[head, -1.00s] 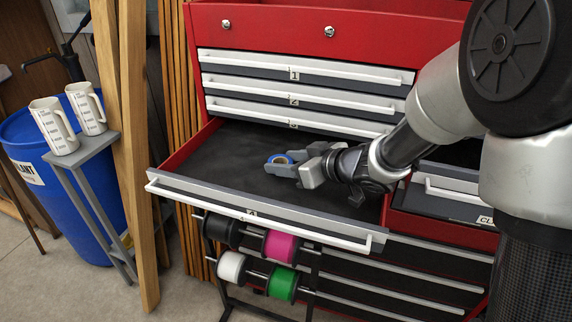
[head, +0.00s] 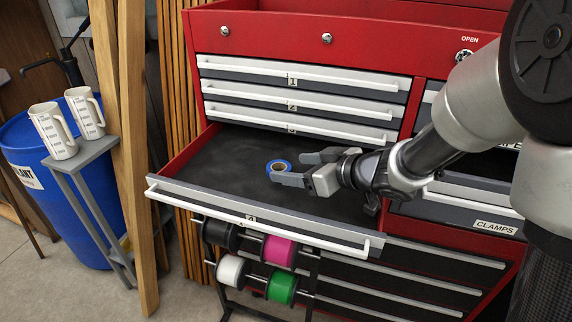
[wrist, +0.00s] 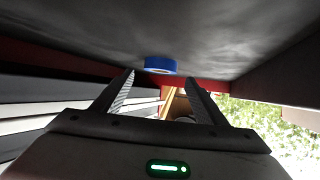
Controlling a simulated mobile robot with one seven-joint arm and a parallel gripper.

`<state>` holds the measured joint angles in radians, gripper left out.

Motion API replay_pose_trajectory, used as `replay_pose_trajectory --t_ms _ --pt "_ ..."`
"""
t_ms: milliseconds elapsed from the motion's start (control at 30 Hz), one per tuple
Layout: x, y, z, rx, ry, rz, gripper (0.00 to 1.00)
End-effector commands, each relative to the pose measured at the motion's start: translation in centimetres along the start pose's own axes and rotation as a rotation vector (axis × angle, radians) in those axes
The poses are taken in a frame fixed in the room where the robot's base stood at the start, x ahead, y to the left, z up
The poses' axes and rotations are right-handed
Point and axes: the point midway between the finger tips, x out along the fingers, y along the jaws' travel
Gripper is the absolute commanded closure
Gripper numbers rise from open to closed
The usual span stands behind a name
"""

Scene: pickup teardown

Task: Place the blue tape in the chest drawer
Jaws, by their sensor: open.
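The blue tape (head: 279,167) is a small roll lying on the dark floor of the open chest drawer (head: 232,150). It also shows in the wrist view (wrist: 160,65), beyond my fingertips and between them. My gripper (head: 288,168) is open and empty, inside the drawer space just right of the tape. The fingers show spread in the wrist view (wrist: 160,82). The tape appears apart from the fingers, though the near finger's tip lies close to it in the head view. The drawer is pulled well out of the red tool chest (head: 270,35).
Shut drawers (head: 300,95) sit above the open one. A clamps drawer (head: 465,215) is at the right. Spools (head: 281,250) hang below the front. A grey stand (head: 85,155) with two measuring jugs (head: 53,130) and a blue barrel (head: 50,210) stand left.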

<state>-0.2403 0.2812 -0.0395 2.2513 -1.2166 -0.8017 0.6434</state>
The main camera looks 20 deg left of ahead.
Motion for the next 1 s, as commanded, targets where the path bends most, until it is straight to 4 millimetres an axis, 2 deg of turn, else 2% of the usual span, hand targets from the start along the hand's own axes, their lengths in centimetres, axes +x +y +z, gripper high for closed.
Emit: replay_pose_trajectory --t_ms 33,200,400,900,1000 --pt "-1.4 0.1 -0.3 0.0 0.001 0.005 0.34" --pt "-4.9 0.1 -0.3 0.001 0.001 0.004 0.34" --pt "-7.3 0.1 -0.1 0.0 0.001 0.001 0.34" --pt "-7.9 0.0 0.0 0.0 0.0 0.0 0.34" --pt "-8.1 0.5 -0.3 -0.004 -0.001 0.026 0.34"
